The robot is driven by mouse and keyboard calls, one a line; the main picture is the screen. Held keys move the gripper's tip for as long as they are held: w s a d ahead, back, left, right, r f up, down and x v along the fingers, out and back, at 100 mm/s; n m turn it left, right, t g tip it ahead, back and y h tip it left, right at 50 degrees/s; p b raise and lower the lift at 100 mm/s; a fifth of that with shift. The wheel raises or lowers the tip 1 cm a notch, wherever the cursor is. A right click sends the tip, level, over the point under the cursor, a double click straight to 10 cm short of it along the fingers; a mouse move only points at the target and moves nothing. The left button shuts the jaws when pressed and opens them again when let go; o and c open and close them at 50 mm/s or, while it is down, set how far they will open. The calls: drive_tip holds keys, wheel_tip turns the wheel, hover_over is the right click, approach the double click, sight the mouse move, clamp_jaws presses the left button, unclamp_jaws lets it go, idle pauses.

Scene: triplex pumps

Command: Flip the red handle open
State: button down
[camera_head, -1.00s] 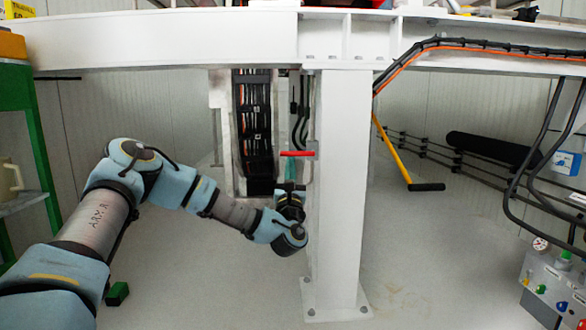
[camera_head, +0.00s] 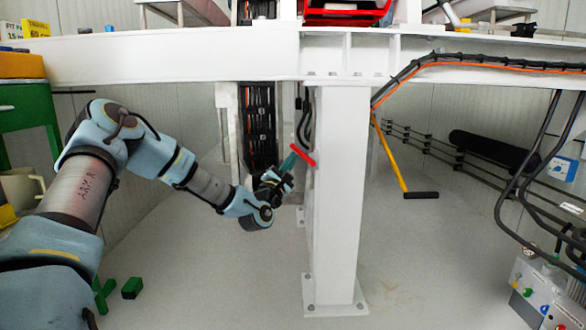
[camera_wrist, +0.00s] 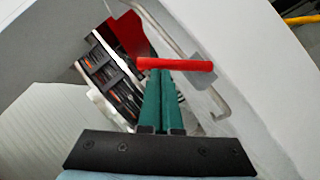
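The red handle (camera_head: 303,155) is a short red bar beside the left face of the white column, tilted down to the right in the head view. My gripper (camera_head: 289,164) reaches up to it from the lower left. In the wrist view, the red handle (camera_wrist: 175,64) lies crosswise at the tips of my gripper's green fingers (camera_wrist: 160,85). The fingers are close together and appear shut on the handle; the bar hides the exact contact. The handle's right end is near a pale bracket (camera_wrist: 210,98) on the column.
The white column (camera_head: 340,200) stands just right of my gripper, under a white beam (camera_head: 170,57). A black cable rack (camera_head: 260,125) is behind. A red panel (camera_wrist: 127,33) shows past the handle in the wrist view. The floor left of the column is mostly clear.

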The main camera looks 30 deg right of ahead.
drive_tip(key=s+d+r+m+g+y+p, duration=0.1)
drive_tip(key=d+r+m+g+y+p, duration=0.1)
drive_tip(key=m+p, duration=0.7)
drive_tip(key=shift+s+d+r+m+g+p, duration=0.4)
drive_tip(key=shift+d+r+g+p, duration=0.7)
drive_tip(key=shift+g, duration=0.6)
drive_tip(key=shift+a+r, duration=0.15)
drive_tip(key=shift+a, duration=0.15)
